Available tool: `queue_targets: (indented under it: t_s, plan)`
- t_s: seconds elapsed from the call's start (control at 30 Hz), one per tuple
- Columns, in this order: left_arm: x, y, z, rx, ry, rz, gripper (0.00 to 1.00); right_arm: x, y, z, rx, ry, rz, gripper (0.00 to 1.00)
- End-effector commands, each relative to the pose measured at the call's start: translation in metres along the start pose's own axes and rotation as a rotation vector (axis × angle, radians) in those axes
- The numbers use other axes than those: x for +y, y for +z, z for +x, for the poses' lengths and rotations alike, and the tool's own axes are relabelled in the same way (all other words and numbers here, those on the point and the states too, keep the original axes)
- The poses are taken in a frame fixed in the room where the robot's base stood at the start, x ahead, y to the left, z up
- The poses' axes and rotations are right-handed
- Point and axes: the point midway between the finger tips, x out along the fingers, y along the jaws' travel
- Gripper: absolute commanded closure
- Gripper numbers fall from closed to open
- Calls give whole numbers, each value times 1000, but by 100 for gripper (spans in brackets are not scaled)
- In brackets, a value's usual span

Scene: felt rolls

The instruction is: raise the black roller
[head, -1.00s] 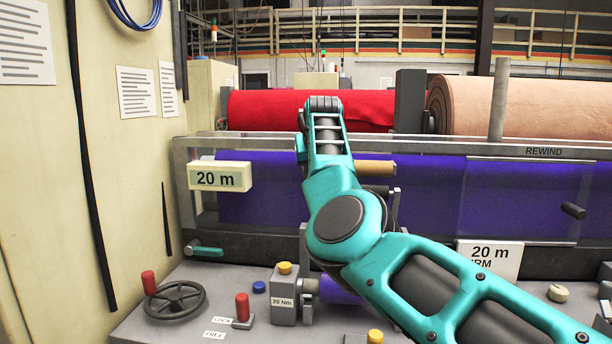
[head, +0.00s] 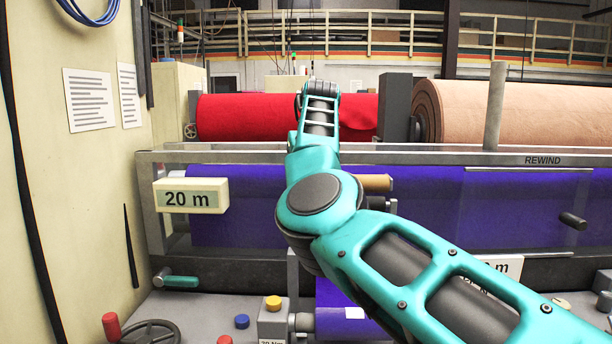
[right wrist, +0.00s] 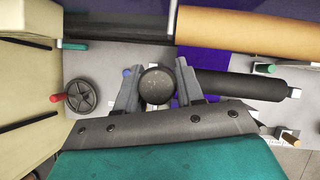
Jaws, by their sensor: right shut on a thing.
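In the right wrist view the black roller (right wrist: 240,84) lies level, running right from beside my right gripper (right wrist: 157,88). The fingers stand either side of a round black knob (right wrist: 157,86) and are shut on it. The knob lines up with the roller, but their join is hidden behind the right finger. In the head view my right arm rises from the lower right to the middle and hides the gripper and most of the roller. My left gripper is not in view.
A tan tube (right wrist: 250,30) lies just beyond the roller. A red-handled handwheel (right wrist: 80,96) is left of the gripper. In the head view, purple felt (head: 450,210) hangs behind the arm, beside a "20 m" sign (head: 190,195). A cream wall (head: 70,180) bounds the left.

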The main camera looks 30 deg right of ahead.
Motion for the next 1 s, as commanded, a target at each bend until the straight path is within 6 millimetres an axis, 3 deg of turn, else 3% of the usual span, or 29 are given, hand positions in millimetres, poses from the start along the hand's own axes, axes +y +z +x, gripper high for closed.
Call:
queue_targets:
  t_s: [0.17,0.2,0.4,0.77,1.0]
  plan:
    - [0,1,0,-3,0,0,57,0,1,0,-4,1,1,100]
    - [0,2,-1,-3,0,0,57,0,1,0,-4,1,2,61]
    - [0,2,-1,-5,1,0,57,0,1,0,-3,1,2,42]
    - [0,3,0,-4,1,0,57,0,1,-8,-5,-1,1,42]
    - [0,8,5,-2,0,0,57,0,1,-54,-8,2,2,42]
